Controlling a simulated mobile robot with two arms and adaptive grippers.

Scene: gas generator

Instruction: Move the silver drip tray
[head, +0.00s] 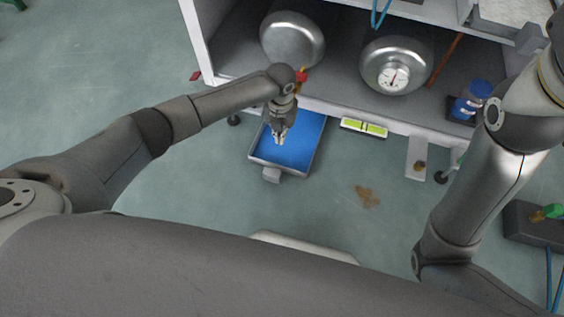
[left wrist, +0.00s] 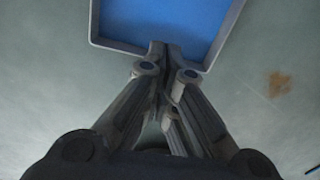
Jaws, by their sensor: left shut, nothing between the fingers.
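The silver drip tray (head: 257,160) lies on the floor at the front edge of the cabinet, with a blue inside and a small handle tab at its near side. Its far end reaches under the cabinet edge. In the left wrist view the tray's rim (left wrist: 112,42) is at the top, with the handle tab pointing at the fingers. My left gripper (head: 279,140) is above the tray in the head view, pointing down. The gripper also shows in the left wrist view (left wrist: 166,70), fingers shut with nothing held, near the tab. Contact cannot be told. My right gripper is not in view.
The cabinet (head: 330,108) holds two rounded metal tanks (head: 292,40) and (head: 396,66), one with a dial gauge. A green level (head: 364,127) sits at its front edge. A brown stain (head: 367,196) marks the floor. A dark box (head: 535,224) stands at right. Floor left of the tray is clear.

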